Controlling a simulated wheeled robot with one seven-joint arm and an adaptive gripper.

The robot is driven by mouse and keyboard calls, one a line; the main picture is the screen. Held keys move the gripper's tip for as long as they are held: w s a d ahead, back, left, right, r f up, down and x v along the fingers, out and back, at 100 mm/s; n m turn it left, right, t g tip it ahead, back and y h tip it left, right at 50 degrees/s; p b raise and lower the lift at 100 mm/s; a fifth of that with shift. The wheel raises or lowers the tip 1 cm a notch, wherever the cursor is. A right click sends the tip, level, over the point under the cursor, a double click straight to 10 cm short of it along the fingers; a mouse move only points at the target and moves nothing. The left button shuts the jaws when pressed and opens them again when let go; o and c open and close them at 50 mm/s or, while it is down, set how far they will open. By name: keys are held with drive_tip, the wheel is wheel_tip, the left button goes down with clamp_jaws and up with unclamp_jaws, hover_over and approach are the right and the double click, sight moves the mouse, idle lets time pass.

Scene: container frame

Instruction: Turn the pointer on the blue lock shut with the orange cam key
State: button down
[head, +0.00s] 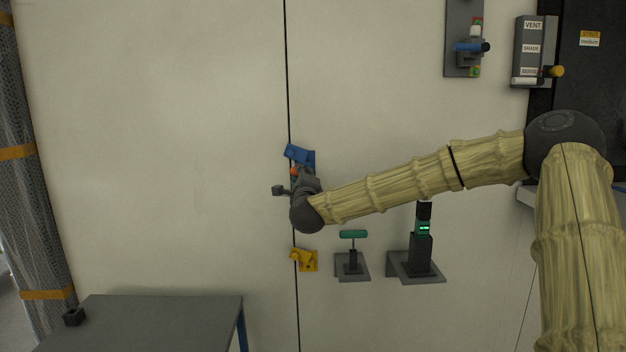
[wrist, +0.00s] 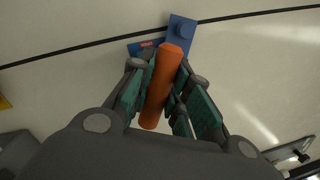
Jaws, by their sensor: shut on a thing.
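The blue lock (head: 299,154) is mounted on the pale wall panel at the dark vertical seam. In the wrist view the blue lock (wrist: 182,32) shows beyond the fingertips, with a small red mark on its left part. My gripper (wrist: 160,82) is shut on the orange cam key (wrist: 163,85), which lies between the green-lined fingers and points at the lock. The key's far end overlaps the lock in the picture; I cannot tell whether it is seated. In the head view my gripper (head: 297,178) is just below the lock, with a bit of orange key (head: 294,171) showing. The pointer cannot be made out.
A yellow lock (head: 304,260) sits lower on the seam. A green T-handle on a bracket (head: 352,262) and a dark device on a shelf (head: 421,255) are to its right. A grey table (head: 150,325) stands lower left. The left wall panel is clear.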

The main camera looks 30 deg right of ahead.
drive_tip(key=shift+b+x, duration=0.35)
drive_tip(key=shift+x, duration=0.9)
idle(0.8)
drive_tip(key=shift+w+d+f+b, duration=0.1)
drive_tip(key=shift+b, duration=0.5)
idle(2.4)
drive_tip(key=shift+n, duration=0.3)
drive_tip(key=n+y+p, duration=0.1)
drive_tip(key=n+p, duration=0.2)
drive_tip(key=n, duration=0.2)
drive_tip(key=n+p, duration=0.3)
drive_tip(key=n, duration=0.2)
drive_tip(key=n+g+y+p, duration=0.1)
drive_tip(key=n+p, duration=0.3)
drive_tip(key=n, duration=0.1)
drive_tip(key=shift+d+f+n+y, duration=0.15)
drive_tip(key=shift+f+n+y, duration=0.15)
drive_tip(key=shift+f+n, duration=0.1)
drive_tip(key=n+p, duration=0.1)
drive_tip(key=n, duration=0.1)
drive_tip(key=n+p, duration=0.1)
drive_tip(key=n, duration=0.1)
drive_tip(key=shift+d+f+g, duration=0.1)
drive_tip(key=shift+f+g, duration=0.15)
drive_tip(key=shift+g, duration=0.15)
drive_tip(key=shift+s+f, duration=0.1)
drive_tip(key=shift+s, duration=0.2)
